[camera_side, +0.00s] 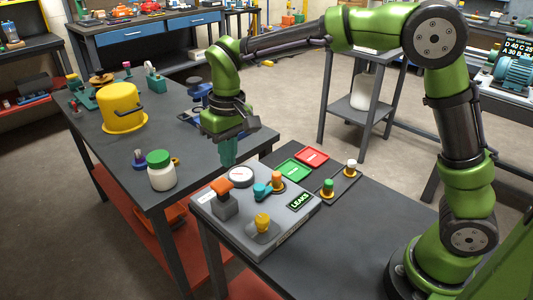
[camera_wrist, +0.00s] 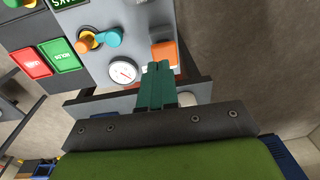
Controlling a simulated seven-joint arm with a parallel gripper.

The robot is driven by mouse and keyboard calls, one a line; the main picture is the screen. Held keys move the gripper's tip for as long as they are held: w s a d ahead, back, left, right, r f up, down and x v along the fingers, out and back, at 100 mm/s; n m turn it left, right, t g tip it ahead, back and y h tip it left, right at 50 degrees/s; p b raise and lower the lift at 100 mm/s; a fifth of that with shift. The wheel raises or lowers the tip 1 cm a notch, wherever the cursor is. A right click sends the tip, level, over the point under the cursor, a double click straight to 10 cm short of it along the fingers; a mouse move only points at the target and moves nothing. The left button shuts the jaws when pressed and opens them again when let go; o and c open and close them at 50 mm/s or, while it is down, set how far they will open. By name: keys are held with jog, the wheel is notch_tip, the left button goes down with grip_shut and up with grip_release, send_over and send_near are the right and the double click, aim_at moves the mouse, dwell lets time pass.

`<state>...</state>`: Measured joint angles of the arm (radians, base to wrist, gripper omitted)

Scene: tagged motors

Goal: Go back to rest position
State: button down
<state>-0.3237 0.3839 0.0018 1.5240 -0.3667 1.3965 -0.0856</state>
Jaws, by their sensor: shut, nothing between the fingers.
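My green arm reaches across from the right in the side view. My gripper (camera_side: 228,162) points down with its teal fingers together and nothing held. It hangs near the far edge of the grey control panel (camera_side: 300,215), close to the round gauge (camera_side: 241,177). In the wrist view the shut fingers (camera_wrist: 157,84) show beside the gauge (camera_wrist: 124,72) and the orange block (camera_wrist: 164,55). I cannot tell the exact height of the fingertips above the surfaces.
A yellow bucket (camera_side: 123,108) and a white jar with a green lid (camera_side: 161,171) stand on the left table. The panel carries an orange-topped block (camera_side: 222,188), a teal valve handle (camera_side: 262,191) and a yellow knob (camera_side: 263,222). Green (camera_side: 294,171) and red (camera_side: 312,158) plates lie behind.

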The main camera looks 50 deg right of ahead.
jog(key=s+d+r+m+t, duration=0.2)
jog(key=s+d, duration=0.4)
jog(key=s, duration=0.3)
jog(key=s+d+r+m+t+y, duration=0.1)
jog(key=s+d+r+m+t, duration=0.1)
jog(key=s, duration=0.8)
jog(key=d+r+t, duration=0.1)
jog(key=d+t, duration=0.1)
jog(key=d, duration=0.1)
jog(key=shift+s+d+r+t, duration=0.15)
jog(key=shift+d+r+t, duration=0.15)
jog(key=shift+d+r, duration=0.1)
dwell(0.3)
